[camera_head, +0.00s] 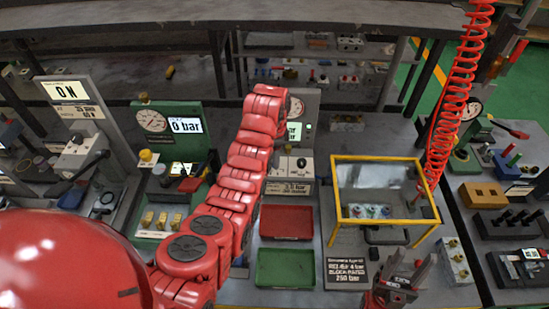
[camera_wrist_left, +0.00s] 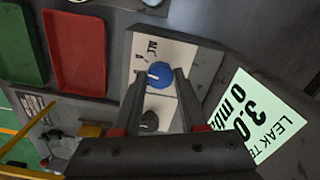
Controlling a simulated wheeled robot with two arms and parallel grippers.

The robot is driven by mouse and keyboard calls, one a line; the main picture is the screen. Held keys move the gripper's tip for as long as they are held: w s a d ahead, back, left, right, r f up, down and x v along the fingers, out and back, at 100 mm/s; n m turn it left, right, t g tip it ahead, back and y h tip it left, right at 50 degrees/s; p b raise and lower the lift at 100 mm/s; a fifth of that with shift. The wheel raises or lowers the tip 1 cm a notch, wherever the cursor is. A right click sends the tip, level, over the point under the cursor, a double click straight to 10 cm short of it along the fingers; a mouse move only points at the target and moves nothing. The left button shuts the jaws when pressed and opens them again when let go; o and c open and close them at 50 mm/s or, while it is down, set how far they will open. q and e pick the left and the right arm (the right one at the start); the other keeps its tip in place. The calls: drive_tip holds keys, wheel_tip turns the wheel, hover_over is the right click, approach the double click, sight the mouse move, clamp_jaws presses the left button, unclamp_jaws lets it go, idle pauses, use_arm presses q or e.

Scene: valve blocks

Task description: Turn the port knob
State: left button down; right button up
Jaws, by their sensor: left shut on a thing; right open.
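A round blue knob (camera_wrist_left: 160,75) with a white mark sits on a pale panel (camera_wrist_left: 150,48) in the left wrist view. My left gripper (camera_wrist_left: 160,78) has its two fingertips on either side of the blue knob and is shut on it. A dark knob (camera_wrist_left: 149,121) sits on the same panel, lower between the fingers. In the head view my red left arm (camera_head: 245,160) reaches to the grey test station (camera_head: 305,125) and hides the blue knob and the fingertips. My right gripper (camera_head: 402,280) is open and empty at the lower right. The small lettering beside the knob is unclear.
A red tray (camera_head: 286,223) and a green tray (camera_head: 284,268) lie in front of the station. A yellow-framed clear box (camera_head: 380,215) stands to the right. A green gauge station (camera_head: 165,150) stands to the left. A lit leak-test screen (camera_wrist_left: 256,115) is close beside the left gripper.

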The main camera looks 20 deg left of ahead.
use_arm(q)
drive_tip(key=m, duration=0.5)
drive_tip(key=shift+m, duration=2.6)
drive_tip(key=shift+c, duration=2.2)
unclamp_jaws()
wheel_tip(320, 180, up, 17)
drive_tip(key=p, duration=1.5)
drive_tip(key=shift+r, duration=0.2)
